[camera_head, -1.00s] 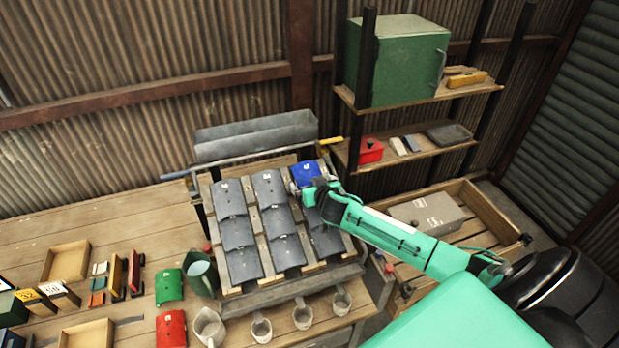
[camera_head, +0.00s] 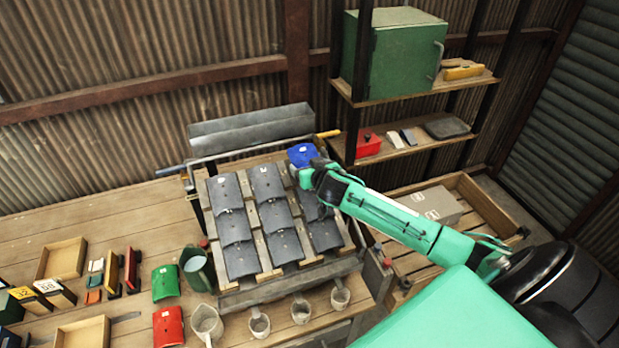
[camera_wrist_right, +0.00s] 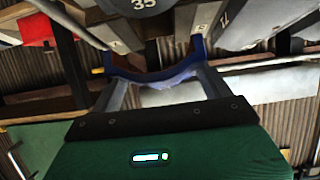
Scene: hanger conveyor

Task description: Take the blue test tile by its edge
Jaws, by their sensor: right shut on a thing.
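The blue test tile (camera_head: 303,155) is at the top of the right column of the sloped tile rack, above the dark grey tiles. My right gripper (camera_head: 310,174) is at the tile's near right edge. In the right wrist view the blue tile (camera_wrist_right: 155,73) spans between the two fingers, and my right gripper (camera_wrist_right: 157,82) is shut on it. The wrist hides part of the tile and part of the grey tile (camera_head: 324,234) below. My left gripper is not in view.
A grey trough (camera_head: 252,133) stands behind the rack. Several small pots (camera_head: 259,324) line its front. A green tile (camera_head: 165,283) and a red tile (camera_head: 168,327) lie left. A green cabinet (camera_head: 393,58) sits on the right shelf. A wooden crate (camera_head: 480,199) is beside the rack.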

